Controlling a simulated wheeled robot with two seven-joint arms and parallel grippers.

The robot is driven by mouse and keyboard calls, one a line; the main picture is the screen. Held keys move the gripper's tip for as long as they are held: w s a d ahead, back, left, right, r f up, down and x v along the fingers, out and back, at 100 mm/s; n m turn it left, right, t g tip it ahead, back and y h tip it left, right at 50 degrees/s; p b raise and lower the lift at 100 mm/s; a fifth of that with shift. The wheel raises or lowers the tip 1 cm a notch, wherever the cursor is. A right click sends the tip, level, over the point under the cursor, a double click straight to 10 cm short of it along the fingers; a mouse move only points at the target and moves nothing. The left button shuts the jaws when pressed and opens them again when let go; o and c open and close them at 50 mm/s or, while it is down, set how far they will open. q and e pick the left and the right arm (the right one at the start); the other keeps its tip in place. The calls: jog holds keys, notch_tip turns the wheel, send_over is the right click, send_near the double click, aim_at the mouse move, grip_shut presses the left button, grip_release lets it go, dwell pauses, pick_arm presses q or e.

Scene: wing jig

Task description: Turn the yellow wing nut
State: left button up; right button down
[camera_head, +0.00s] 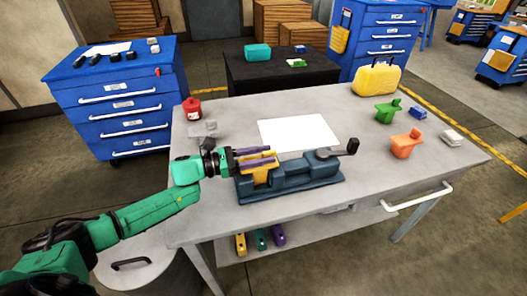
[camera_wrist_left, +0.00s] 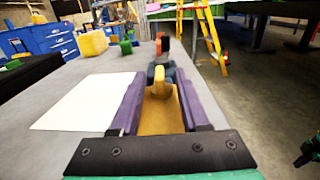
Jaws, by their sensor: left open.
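The yellow wing nut (camera_wrist_left: 158,78) stands up in the left wrist view, ahead of an orange-yellow plate (camera_wrist_left: 160,115). My left gripper (camera_head: 273,156) is open above the left end of the dark blue vise-like jig (camera_head: 303,175). Its two purple fingers lie on either side of the yellow part. In the left wrist view, the gap of my left gripper (camera_wrist_left: 166,76) frames the wing nut, with no clear contact on either side. In the head view the fingers partly hide the yellow part, and I cannot make out the wing nut's shape.
A red can (camera_head: 192,109), a yellow case (camera_head: 376,80), and green (camera_head: 388,111) and orange (camera_head: 405,145) parts stand around. The table's front right is clear.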

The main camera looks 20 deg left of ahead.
pick_arm(q)
jog(key=shift+w+d, duration=0.1)
grip_shut()
